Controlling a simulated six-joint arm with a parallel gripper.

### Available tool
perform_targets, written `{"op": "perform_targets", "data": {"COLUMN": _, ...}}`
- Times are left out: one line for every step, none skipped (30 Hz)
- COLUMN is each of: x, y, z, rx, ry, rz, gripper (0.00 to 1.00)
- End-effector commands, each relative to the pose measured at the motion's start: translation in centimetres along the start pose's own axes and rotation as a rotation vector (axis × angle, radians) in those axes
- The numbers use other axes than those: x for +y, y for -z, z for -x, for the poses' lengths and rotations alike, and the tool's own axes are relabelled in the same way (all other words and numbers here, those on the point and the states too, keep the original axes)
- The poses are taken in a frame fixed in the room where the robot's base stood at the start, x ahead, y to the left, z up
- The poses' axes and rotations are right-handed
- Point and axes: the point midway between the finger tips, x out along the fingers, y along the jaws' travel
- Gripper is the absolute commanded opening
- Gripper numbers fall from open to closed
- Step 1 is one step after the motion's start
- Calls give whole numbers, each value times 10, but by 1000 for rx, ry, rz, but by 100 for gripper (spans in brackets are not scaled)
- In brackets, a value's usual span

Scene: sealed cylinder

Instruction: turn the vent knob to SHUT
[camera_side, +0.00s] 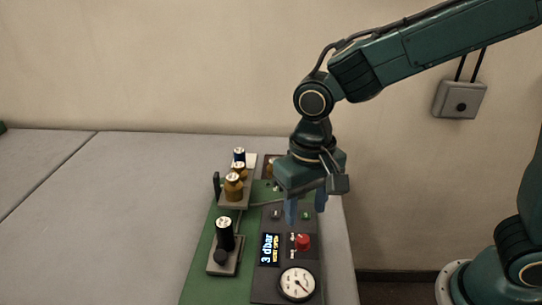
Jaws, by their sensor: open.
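A red knob (302,241) sits on the dark control panel (262,286), with small white marks around it that are too small to read. I cannot tell for certain that this is the vent knob. My gripper (305,209) hangs above the panel, behind and above the red knob, with its fingers pointing down. Its blue fingers are apart with nothing seen between them. A display (269,249) left of the knob reads "3 dbar", with a smaller yellow line below. A round white gauge (297,283) is in front of the knob.
A black cylinder (226,235) stands on a grey base left of the panel, with a round black part (220,257) before it. Brown bottles (233,187) stand on a block behind. The table's left side (90,210) is clear.

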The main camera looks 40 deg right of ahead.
Motion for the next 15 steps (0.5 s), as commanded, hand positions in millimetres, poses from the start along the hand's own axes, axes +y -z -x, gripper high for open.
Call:
{"op": "perform_targets", "data": {"x": 0, "y": 0, "z": -8, "rx": -3, "ry": -3, "rz": 0, "gripper": 47}}
{"op": "perform_targets", "data": {"x": 0, "y": -1, "z": -13, "rx": -4, "ry": -3, "rz": 0, "gripper": 47}}
{"op": "perform_targets", "data": {"x": 1, "y": -1, "z": -20, "rx": -4, "ry": -3, "rz": 0, "gripper": 47}}
{"op": "perform_targets", "data": {"x": 0, "y": -1, "z": -24, "rx": -3, "ry": -2, "rz": 0, "gripper": 47}}
{"op": "perform_targets", "data": {"x": 0, "y": 0, "z": -29, "rx": -3, "ry": -2, "rz": 0, "gripper": 47}}
{"op": "perform_targets", "data": {"x": 0, "y": -1, "z": -35, "rx": -4, "ry": -3, "rz": 0, "gripper": 47}}
{"op": "perform_targets", "data": {"x": 0, "y": -1, "z": -39, "rx": -4, "ry": -2, "rz": 0, "gripper": 47}}
{"op": "perform_targets", "data": {"x": 0, "y": -1, "z": -43, "rx": -3, "ry": -2, "rz": 0, "gripper": 47}}
{"op": "perform_targets", "data": {"x": 0, "y": -1, "z": -48, "rx": -3, "ry": -2, "rz": 0, "gripper": 47}}
{"op": "perform_targets", "data": {"x": 0, "y": -1, "z": -52, "rx": -3, "ry": -2, "rz": 0, "gripper": 47}}
{"op": "perform_targets", "data": {"x": 0, "y": -1, "z": -55, "rx": -3, "ry": -2, "rz": 0, "gripper": 47}}
{"op": "perform_targets", "data": {"x": 0, "y": 0, "z": -59, "rx": -2, "ry": -1, "rz": -1, "gripper": 47}}
{"op": "perform_targets", "data": {"x": 0, "y": 0, "z": -62, "rx": -3, "ry": -2, "rz": -1, "gripper": 47}}
{"op": "perform_targets", "data": {"x": 0, "y": 0, "z": -64, "rx": -3, "ry": -1, "rz": -1, "gripper": 47}}
{"op": "perform_targets", "data": {"x": 0, "y": 0, "z": -67, "rx": -1, "ry": 0, "rz": -1, "gripper": 47}}
